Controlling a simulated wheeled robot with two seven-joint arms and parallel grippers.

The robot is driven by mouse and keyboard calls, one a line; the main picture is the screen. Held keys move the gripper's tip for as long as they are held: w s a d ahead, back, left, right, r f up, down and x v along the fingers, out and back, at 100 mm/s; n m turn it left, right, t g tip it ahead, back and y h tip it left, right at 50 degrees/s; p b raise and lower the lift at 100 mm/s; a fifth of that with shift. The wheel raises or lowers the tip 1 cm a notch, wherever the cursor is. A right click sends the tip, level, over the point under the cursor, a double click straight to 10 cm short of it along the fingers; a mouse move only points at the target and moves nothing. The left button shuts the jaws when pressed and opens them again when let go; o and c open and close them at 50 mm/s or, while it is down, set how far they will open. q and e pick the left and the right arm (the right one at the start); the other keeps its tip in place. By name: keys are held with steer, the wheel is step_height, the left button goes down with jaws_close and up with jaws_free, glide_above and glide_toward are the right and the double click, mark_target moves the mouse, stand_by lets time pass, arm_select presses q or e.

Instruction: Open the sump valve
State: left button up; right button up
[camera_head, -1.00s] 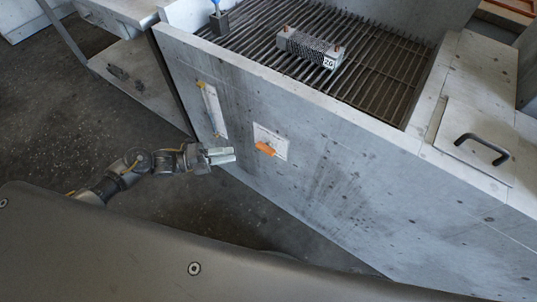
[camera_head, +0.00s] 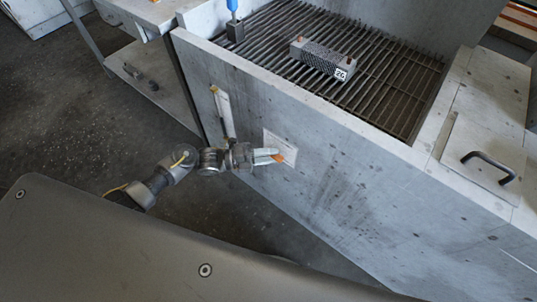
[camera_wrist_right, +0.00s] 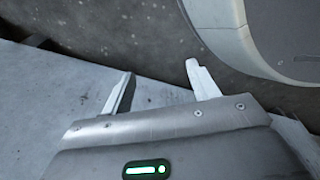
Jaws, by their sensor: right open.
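The likely sump valve handle is a small orange lever (camera_head: 278,157) on a pale plate (camera_head: 281,144), on the front wall of the grey housing (camera_head: 370,205). My left gripper (camera_head: 267,156) is at the lever, its pale fingers pointing right and partly covering it. Whether the fingers touch the lever, or how far apart they are, I cannot tell. My right gripper (camera_wrist_right: 160,72) is open and empty in the right wrist view, its two fingers well apart. It does not show in the head view.
A pale vertical strip (camera_head: 224,113) with a yellow piece is on the wall left of the plate. A slatted grate (camera_head: 390,100) on top carries a tagged grey block (camera_head: 323,60). A lid with a black handle (camera_head: 488,165) lies right. Dark floor (camera_head: 70,110) is clear at left.

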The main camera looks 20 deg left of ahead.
arm_select(q)
steer(key=shift+c, duration=0.2)
jaws_close()
